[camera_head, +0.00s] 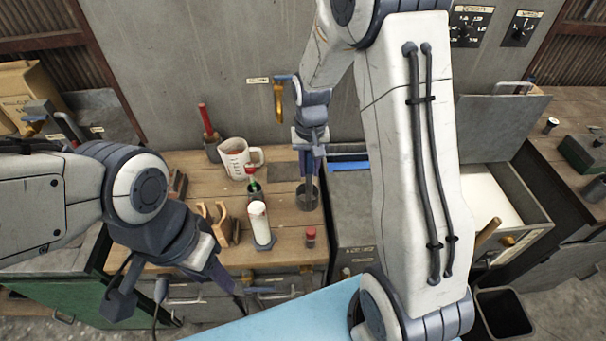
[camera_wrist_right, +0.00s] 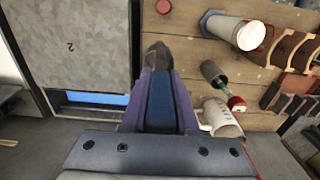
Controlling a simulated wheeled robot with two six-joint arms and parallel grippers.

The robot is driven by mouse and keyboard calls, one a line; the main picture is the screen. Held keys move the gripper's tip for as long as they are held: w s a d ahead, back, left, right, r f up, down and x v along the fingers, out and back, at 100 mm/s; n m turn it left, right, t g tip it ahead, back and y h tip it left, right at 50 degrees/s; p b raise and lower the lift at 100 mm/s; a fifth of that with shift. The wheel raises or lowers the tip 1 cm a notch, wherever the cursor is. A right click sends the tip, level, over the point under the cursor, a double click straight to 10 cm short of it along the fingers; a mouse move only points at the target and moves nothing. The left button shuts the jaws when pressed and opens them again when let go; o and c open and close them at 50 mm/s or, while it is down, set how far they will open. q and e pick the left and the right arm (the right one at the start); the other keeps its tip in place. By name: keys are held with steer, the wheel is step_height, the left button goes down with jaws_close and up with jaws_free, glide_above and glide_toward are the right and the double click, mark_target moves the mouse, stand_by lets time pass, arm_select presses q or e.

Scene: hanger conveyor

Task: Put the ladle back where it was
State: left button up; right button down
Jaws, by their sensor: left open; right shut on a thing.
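My right gripper (camera_head: 309,180) points down over the wooden worktop and is shut on what looks like the ladle. A dark grey, cup-like metal shape (camera_head: 307,199) shows at its fingertips; it also shows beyond the fingers in the right wrist view (camera_wrist_right: 156,57). The handle is hidden between the fingers, and I cannot tell whether the shape touches the worktop. My left gripper (camera_head: 185,300) is open and empty at the lower left, in front of the drawers.
A red-handled tool stands in a holder at the back. An open drawer (camera_head: 512,250) and a dark bin (camera_head: 503,314) lie to the right.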

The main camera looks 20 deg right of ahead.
steer(key=f, duration=0.1)
steer(key=f+p, duration=0.1)
steer(key=f, duration=0.1)
steer(key=w+a+f+p, duration=0.1)
steer(key=f, duration=0.1)
steer(key=shift+a, duration=0.1)
steer(key=shift+f, duration=0.2)
steer(key=c, duration=0.7)
jaws_free()
steer(key=shift+s, duration=0.1)
steer(key=shift+r, duration=0.1)
